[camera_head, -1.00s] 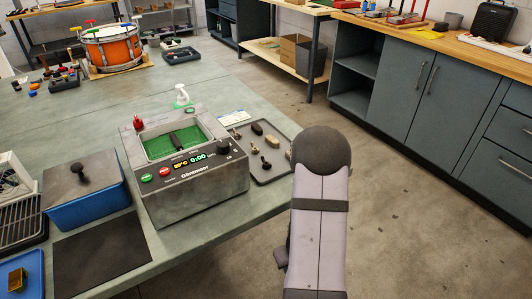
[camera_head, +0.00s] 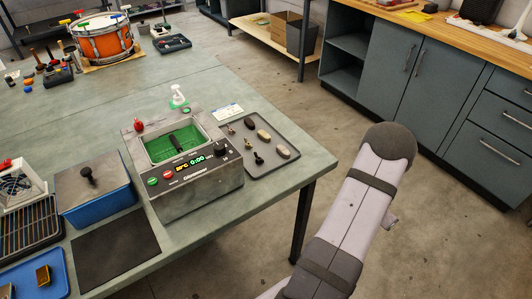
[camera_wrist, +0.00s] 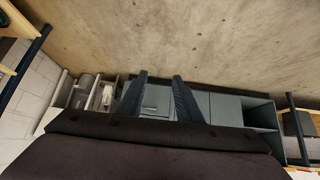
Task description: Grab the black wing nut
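A grey tray (camera_head: 285,169) lies on the bench right of the grey machine, fully in the head view. A small black piece (camera_head: 258,158) stands near the tray's front; it may be the black wing nut, but it is too small to tell its shape. Brass-coloured pieces (camera_head: 232,131) and grey-brown rounded pieces (camera_head: 264,134) lie around it. My gripper (camera_wrist: 160,75) shows in the wrist view with its two fingers apart and nothing between them. It faces the floor and distant cabinets, away from the tray. In the head view the gripper itself is not visible.
The grey machine (camera_head: 195,187) with a green-lined basin stands left of the tray. A blue bin (camera_head: 97,205) with a dark lid, a black mat (camera_head: 115,250) and a spray bottle (camera_head: 178,97) are near it. Open floor lies right of the bench edge.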

